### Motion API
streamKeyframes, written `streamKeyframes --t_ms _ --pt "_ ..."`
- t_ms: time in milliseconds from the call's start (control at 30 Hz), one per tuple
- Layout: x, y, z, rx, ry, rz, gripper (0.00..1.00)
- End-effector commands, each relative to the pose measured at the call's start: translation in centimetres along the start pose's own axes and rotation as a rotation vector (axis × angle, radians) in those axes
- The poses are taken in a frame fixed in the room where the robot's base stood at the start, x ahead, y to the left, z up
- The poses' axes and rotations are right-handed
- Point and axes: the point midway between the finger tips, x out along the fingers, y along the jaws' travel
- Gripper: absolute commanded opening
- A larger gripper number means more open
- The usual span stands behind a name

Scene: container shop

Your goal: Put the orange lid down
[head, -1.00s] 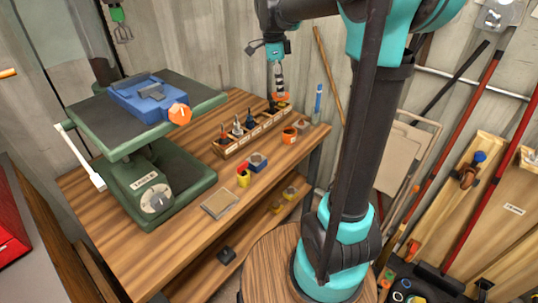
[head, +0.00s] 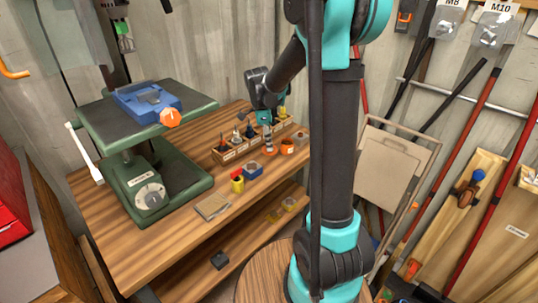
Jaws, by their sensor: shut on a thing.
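My gripper (head: 267,138) points down at the workbench (head: 190,236), shut on the small orange lid (head: 270,152). The lid is low, close to the bench top, between a blue-and-grey square container (head: 253,169) and an orange round container (head: 287,146). I cannot tell whether the lid touches the wood. The fingers are small and partly hidden by the lid and the wrist.
A wooden tray with several tools (head: 228,155) stands just behind. A yellow-and-red container (head: 237,184) and a flat grey plate (head: 212,207) lie nearer the front. A green drill-press stand (head: 160,190) fills the left. Bare wood lies around the plate.

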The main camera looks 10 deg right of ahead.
Motion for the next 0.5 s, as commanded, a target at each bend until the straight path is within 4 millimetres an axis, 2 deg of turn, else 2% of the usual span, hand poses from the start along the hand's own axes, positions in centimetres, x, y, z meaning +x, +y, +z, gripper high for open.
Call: streamKeyframes --t_ms 500 --pt "5.3 0.0 0.8 0.000 0.000 0.000 0.04"
